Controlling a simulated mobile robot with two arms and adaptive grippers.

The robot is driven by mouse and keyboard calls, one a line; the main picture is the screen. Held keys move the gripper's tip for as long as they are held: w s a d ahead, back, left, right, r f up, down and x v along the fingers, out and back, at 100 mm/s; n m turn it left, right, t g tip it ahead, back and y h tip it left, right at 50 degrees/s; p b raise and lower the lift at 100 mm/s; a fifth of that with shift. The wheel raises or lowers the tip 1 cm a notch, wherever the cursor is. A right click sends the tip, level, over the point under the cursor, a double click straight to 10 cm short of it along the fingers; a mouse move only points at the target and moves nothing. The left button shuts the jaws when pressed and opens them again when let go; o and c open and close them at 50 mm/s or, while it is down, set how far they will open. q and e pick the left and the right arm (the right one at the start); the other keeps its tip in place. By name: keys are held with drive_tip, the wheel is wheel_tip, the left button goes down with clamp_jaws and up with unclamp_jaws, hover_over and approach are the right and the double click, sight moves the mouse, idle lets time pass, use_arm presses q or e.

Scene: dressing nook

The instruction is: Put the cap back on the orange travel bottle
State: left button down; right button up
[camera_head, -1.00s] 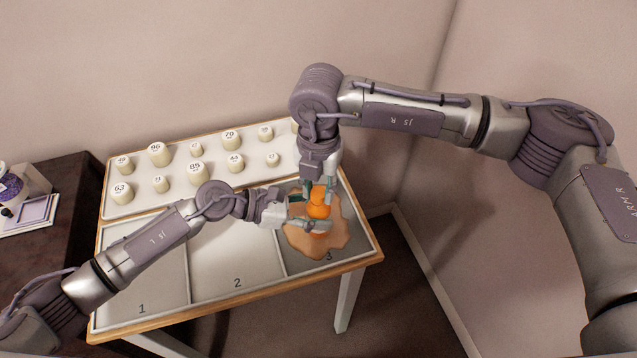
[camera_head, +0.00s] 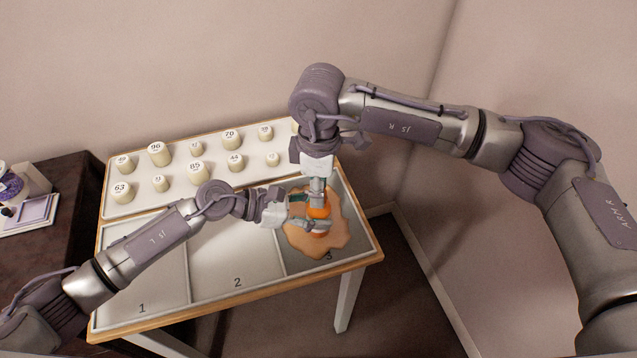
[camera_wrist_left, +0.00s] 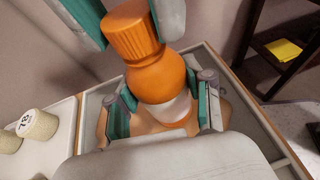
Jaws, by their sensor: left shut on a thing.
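The orange travel bottle (camera_wrist_left: 160,80) stands upright with a white band near its base, on a tan irregular patch (camera_head: 335,240) in compartment 3. My left gripper (camera_wrist_left: 165,112) is shut on the bottle's lower body, one finger on each side. The ribbed orange cap (camera_wrist_left: 134,36) sits at the top of the bottle, against its shoulder; I cannot tell how tightly. My right gripper (camera_head: 318,203) comes down from above. Its teal-padded fingers flank the cap in the left wrist view (camera_wrist_left: 128,25); whether both touch it is unclear. In the head view the grippers hide much of the bottle.
A white tray (camera_head: 212,205) with several numbered cream pots stands along the back of the table. Compartments 1 (camera_head: 150,285) and 2 (camera_head: 225,265) are empty. A dark cabinet (camera_head: 60,250) stands at left. Walls are close behind and at right.

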drive_tip(key=shift+o, duration=1.3)
drive_tip(key=shift+r, duration=2.25)
drive_tip(key=shift+c, duration=0.4)
